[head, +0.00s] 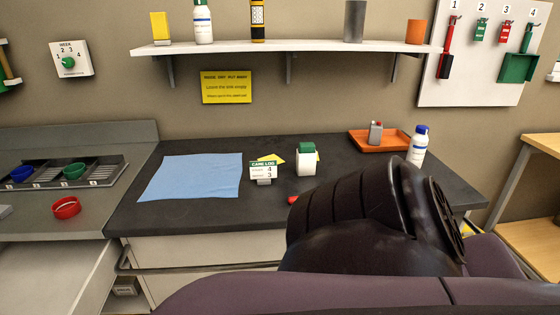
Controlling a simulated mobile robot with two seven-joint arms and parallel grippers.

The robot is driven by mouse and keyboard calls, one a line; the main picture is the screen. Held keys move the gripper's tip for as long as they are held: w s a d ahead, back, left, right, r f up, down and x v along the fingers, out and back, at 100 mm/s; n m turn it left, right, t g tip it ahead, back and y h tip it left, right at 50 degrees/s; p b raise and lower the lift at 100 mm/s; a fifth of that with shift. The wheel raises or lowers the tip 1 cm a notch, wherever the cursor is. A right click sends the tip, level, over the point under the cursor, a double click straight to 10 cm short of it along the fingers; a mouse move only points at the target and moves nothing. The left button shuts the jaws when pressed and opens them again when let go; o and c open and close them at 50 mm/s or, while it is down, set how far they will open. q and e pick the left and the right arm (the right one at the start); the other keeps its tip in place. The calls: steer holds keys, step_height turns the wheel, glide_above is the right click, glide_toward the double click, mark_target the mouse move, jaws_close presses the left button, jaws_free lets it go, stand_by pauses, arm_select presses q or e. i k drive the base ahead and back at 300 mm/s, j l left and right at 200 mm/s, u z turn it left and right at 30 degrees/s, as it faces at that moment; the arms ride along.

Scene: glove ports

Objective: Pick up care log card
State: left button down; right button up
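The care log card (263,170) stands upright on the dark counter in the head view, right of a light blue cloth. It is white with a green "CARE LOG" header and sits in a small grey stand. A dark arm of mine fills the lower right of the view and hides part of the counter's front right. Neither gripper's fingers show, and nothing is seen touching the card.
A white jar with a green lid (306,160) stands just right of the card, with yellow pieces (271,158) behind. The blue cloth (190,176) lies left. An orange tray (363,142) and a white bottle (417,148) stand back right. A shelf (290,48) hangs above.

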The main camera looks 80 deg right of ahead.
mark_target(264, 170)
steer(key=z, duration=2.35)
